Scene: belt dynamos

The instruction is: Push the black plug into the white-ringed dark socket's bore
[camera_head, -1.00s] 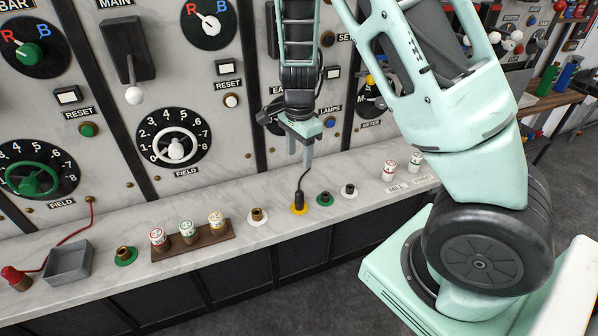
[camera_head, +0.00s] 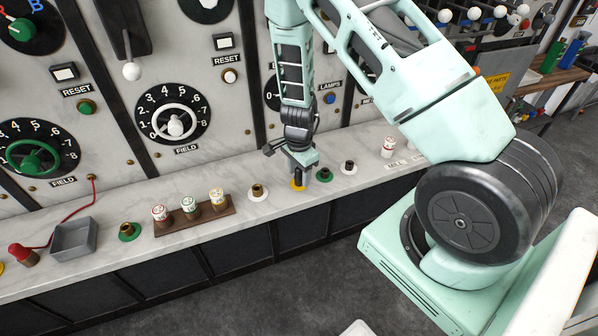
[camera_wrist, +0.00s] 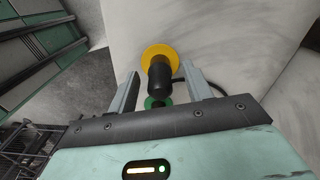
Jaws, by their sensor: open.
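The black plug (camera_wrist: 159,76) stands in the yellow-ringed socket (camera_wrist: 150,54), with its cable off to the right in the wrist view. My gripper (camera_wrist: 160,88) is open, one finger on each side of the plug, with gaps showing. In the head view my gripper (camera_head: 300,178) is low over the yellow ring (camera_head: 297,188) and mostly hides the plug. The white-ringed dark socket (camera_head: 349,166) stands on the marble ledge to the right, beyond a green-ringed dark socket (camera_head: 324,174). Its bore cannot be made out.
A white-ringed brass socket (camera_head: 257,192) stands left of my gripper. Further left are a wooden rack (camera_head: 190,226) of colored-capped fuses, a green-ringed brass socket (camera_head: 128,231) and a grey tray (camera_head: 74,242). The upright switch panel rises behind the ledge (camera_head: 285,213).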

